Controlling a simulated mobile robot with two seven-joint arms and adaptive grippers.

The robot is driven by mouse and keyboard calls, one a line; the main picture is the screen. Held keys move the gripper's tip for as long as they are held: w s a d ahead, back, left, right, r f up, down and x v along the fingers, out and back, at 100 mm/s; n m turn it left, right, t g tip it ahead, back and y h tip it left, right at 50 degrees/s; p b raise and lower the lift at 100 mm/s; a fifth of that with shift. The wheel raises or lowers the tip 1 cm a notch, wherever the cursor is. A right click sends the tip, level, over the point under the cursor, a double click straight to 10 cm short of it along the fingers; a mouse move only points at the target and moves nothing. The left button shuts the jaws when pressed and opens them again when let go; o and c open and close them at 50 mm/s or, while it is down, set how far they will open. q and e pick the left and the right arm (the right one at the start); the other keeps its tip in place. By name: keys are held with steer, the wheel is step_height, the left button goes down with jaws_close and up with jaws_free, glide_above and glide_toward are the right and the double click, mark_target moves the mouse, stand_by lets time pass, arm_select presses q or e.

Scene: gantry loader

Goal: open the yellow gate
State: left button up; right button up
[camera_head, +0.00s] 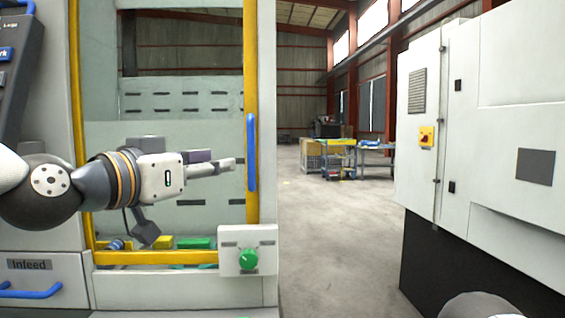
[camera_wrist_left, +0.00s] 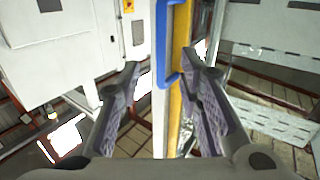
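The yellow gate (camera_head: 250,60) is a yellow-edged frame on the left machine. Its upright blue handle (camera_head: 251,152) is on the right-hand yellow post. My left gripper (camera_head: 233,164) is in front of the gate, pointing right, with its tips just left of the handle in the head view. In the left wrist view, the fingers of my left gripper (camera_wrist_left: 161,66) are spread apart and empty. The blue handle (camera_wrist_left: 161,45) shows ahead between the tips; I cannot tell whether they touch it. The yellow post (camera_wrist_left: 180,50) is right beside it. My right gripper is not in view.
A box with a green knob (camera_head: 248,260) sits below the gate's right post. Yellow and green blocks (camera_head: 194,243) lie low behind the gate. A white cabinet (camera_head: 480,120) stands at right. Open floor (camera_head: 325,240) lies between the machines. A blue infeed handle (camera_head: 30,293) is lower left.

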mark_target(248, 153)
arm_select(q)
steer(key=b+x, duration=0.1)
steer(key=x, duration=0.9)
steer(key=shift+w+r+b, duration=0.2)
steer(key=shift+w+b, duration=0.15)
steer(key=shift+w, duration=0.05)
steer(key=shift+w+d+r, duration=0.15)
steer(key=shift+w+d, duration=0.2)
steer(key=shift+r, duration=0.1)
jaws_close()
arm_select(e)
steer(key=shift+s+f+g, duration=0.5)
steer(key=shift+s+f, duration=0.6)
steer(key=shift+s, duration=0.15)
